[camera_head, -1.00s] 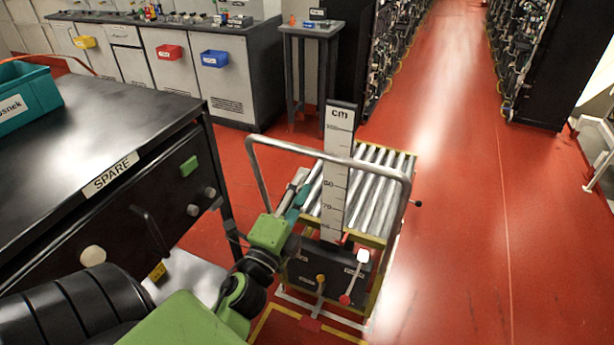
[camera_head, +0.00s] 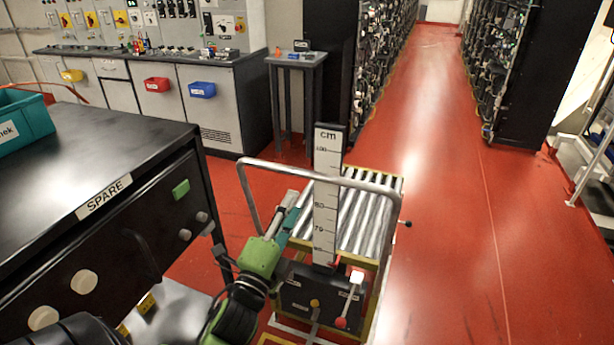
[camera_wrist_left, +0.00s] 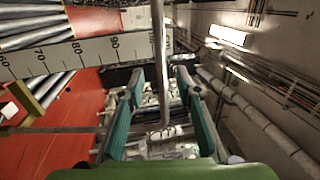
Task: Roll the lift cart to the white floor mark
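The lift cart stands right of the black bench, with a roller top (camera_head: 372,215), a grey push handle (camera_head: 355,180) and an upright cm scale (camera_head: 326,200). A black control box (camera_head: 310,290) with small knobs sits on its near side. My left gripper (camera_head: 290,205) reaches in beside the handle's left post. In the left wrist view its teal fingers (camera_wrist_left: 160,95) are apart, with the handle bar (camera_wrist_left: 160,60) showing between them and gaps on both sides. I cannot tell whether they touch the bar. My right gripper is not in view. I cannot make out the white floor mark clearly.
The black SPARE bench (camera_head: 100,150) with a teal bin (camera_head: 22,120) is close on the left. A small grey table (camera_head: 297,60) and a control cabinet (camera_head: 225,105) stand behind. Battery racks (camera_head: 510,75) line the aisle. The red floor (camera_head: 450,230) on the right is clear.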

